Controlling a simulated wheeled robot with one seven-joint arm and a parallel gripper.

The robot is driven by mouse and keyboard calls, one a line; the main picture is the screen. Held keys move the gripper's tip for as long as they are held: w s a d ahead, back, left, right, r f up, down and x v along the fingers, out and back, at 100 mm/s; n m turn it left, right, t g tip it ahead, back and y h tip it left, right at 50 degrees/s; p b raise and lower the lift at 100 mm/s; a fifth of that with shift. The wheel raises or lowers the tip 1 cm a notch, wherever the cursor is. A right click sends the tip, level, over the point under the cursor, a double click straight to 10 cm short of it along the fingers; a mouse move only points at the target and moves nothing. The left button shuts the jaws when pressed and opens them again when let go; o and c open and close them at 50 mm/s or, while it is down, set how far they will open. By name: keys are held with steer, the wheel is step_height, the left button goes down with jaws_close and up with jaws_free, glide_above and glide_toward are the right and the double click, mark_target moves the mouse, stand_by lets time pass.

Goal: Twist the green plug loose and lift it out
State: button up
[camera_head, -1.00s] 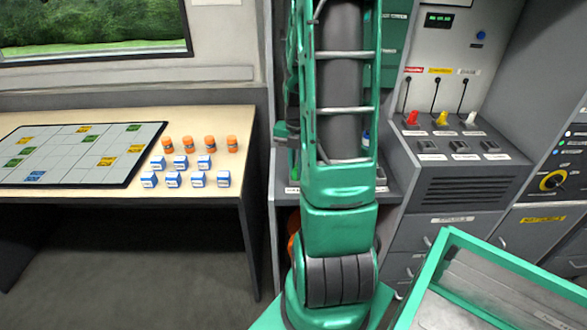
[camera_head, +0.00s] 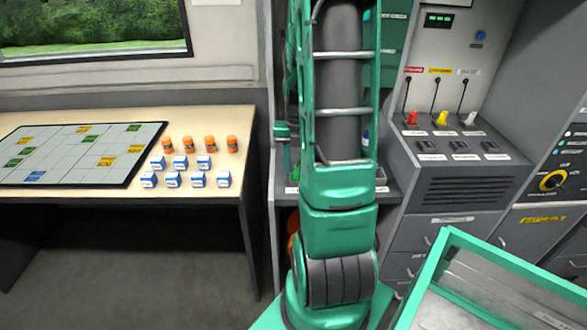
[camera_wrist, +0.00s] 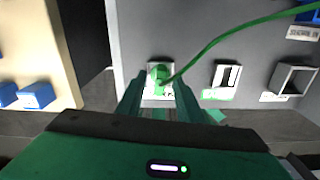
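The green plug (camera_wrist: 160,74) sits in a white-framed socket in the wrist view, with its green cable (camera_wrist: 215,42) running off to the upper right. My gripper (camera_wrist: 159,86) is open, with one finger on each side of the plug near its lower part. A gap shows between the fingers and the plug, and I cannot tell any contact. In the head view my arm hides most of this socket area. A small green thing shows left of my arm there, perhaps the plug (camera_head: 296,171).
Right of the plug are a socket (camera_wrist: 226,76) and an empty square frame (camera_wrist: 293,79). A table (camera_head: 215,118) on the left carries a board, orange-capped jars and blue-white boxes (camera_head: 198,179). A console (camera_head: 462,140) with red, yellow and white plugs stands right of my arm.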

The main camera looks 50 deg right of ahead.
step_height(320, 180, up, 10)
stand_by(0.4)
steer(key=s+a+r+m, duration=0.1)
steer(key=s+a+m, duration=0.5)
steer(key=m, duration=0.9)
steer(key=s+a+r+m, duration=0.2)
steer(key=s+a+m, duration=0.5)
steer(key=a+m, duration=0.4)
steer(key=m, duration=0.4)
steer(key=shift+s+r, duration=0.15)
steer(key=shift+s, duration=0.05)
steer(key=shift+s+a+m, duration=0.15)
steer(key=shift+s+m, duration=0.05)
steer(key=shift+m, duration=0.4)
steer(key=c, duration=0.3)
